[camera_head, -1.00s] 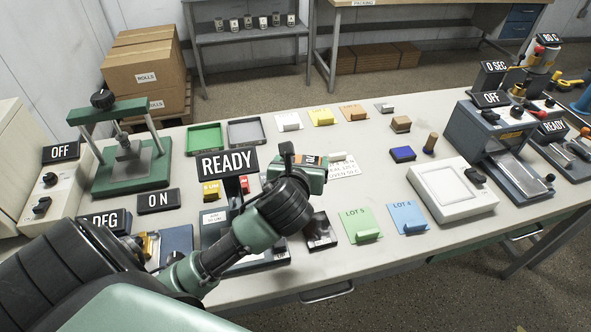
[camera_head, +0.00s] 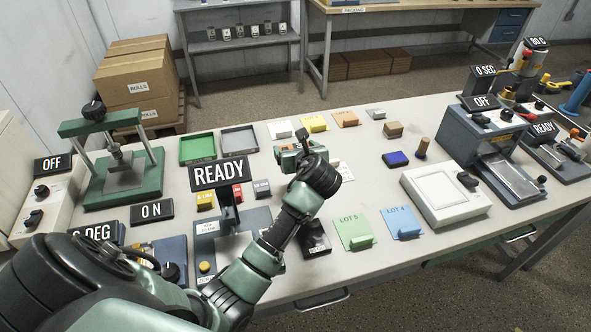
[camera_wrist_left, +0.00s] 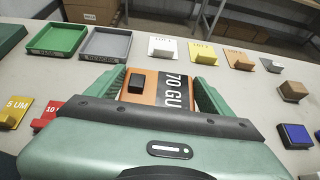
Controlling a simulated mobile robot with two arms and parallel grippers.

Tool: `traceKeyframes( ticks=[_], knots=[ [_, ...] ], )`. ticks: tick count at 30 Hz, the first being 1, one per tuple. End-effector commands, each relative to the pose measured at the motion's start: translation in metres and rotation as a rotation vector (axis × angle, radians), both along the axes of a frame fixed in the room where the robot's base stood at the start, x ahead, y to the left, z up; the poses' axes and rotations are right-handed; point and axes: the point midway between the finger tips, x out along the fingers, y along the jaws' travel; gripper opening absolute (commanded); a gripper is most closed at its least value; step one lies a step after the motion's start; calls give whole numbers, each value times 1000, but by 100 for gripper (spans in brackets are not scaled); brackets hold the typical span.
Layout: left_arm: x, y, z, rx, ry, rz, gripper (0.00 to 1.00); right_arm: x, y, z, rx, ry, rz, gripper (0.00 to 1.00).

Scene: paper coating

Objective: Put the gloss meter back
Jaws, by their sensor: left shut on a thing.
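The gloss meter (camera_wrist_left: 150,87) is an orange and dark box with a black button and a "70 GU" readout. In the left wrist view it sits between the green fingers of my left gripper (camera_wrist_left: 161,88), which is shut on it. In the head view my left gripper (camera_head: 297,156) is over the table's middle, in front of the coloured lot cards, and mostly hides the meter. Whether the meter touches the table is hidden. A white printed card (camera_head: 346,172) shows partly behind my wrist, to the right. My right gripper is not in view.
Green (camera_head: 197,149) and grey (camera_head: 240,139) trays lie behind and left. A white lot card (camera_head: 281,130) and a yellow one (camera_head: 314,124) stand behind. The READY sign (camera_head: 219,174) stands close left.

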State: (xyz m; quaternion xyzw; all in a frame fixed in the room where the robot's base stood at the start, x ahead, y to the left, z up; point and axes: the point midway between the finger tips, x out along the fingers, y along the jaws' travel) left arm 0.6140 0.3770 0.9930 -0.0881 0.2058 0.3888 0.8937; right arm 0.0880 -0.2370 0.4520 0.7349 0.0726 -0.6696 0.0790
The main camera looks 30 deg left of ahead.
Motion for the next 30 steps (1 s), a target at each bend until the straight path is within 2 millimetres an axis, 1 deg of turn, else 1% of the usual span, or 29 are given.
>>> traceKeyframes(
  ticks=[1, 3, 8, 16, 19, 29, 30],
  knots=[
    [0, 0, -12, 1, 2, 0, 12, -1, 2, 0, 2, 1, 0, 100],
    [0, 0, -23, 1, 0, 0, 12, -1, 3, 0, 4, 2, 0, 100],
    [1, 0, -36, 1, -3, 0, 12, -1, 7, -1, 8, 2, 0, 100],
    [0, 0, -73, 1, -2, -1, 12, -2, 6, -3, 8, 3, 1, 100],
    [1, 0, -78, 1, -4, 0, 12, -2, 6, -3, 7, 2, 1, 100],
    [1, 0, -80, 2, -4, -1, 12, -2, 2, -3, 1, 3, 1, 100],
    [0, 0, -82, 1, -2, -2, 87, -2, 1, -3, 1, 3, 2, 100]
  ],
)
